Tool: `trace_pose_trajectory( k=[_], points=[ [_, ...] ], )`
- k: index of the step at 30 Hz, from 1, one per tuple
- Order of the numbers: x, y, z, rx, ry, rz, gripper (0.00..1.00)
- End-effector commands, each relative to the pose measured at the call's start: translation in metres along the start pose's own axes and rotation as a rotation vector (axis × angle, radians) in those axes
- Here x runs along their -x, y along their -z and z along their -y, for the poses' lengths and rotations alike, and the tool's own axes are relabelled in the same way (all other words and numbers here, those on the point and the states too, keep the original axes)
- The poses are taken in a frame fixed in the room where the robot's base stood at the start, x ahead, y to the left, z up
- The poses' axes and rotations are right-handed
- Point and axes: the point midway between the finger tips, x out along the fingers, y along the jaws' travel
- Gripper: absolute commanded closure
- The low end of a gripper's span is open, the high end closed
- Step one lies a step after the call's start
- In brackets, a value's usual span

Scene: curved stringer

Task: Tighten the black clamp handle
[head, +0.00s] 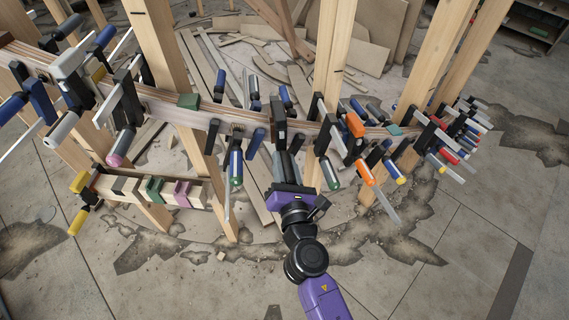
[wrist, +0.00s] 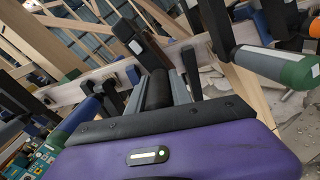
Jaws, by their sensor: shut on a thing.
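The black clamp (head: 278,118) hangs on the curved wooden stringer near the middle of the head view. Its black cylindrical handle (wrist: 158,90) points toward the camera in the wrist view. My purple and black gripper (head: 284,168) reaches up to it from below. In the wrist view my gripper (wrist: 164,82) has its two grey fingers on either side of the handle, shut on it. The handle is mostly hidden in the head view by the fingers.
Clamps with green ends stand close by: one left (head: 236,165) and one right (head: 329,173). An orange clamp (head: 355,124) is farther right. Wooden posts (head: 333,60) hold the stringer (head: 150,98). The cracked floor (head: 450,220) in front is mostly clear.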

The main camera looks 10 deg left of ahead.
Motion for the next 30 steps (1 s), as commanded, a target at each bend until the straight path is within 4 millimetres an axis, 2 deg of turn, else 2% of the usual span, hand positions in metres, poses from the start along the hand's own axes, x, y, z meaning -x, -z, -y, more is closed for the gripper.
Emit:
trace_pose_trajectory(
  k=[30],
  points=[
    [-0.0001, 0.0015, 0.0006, -0.966, -0.001, 0.002, 1.00]
  ],
)
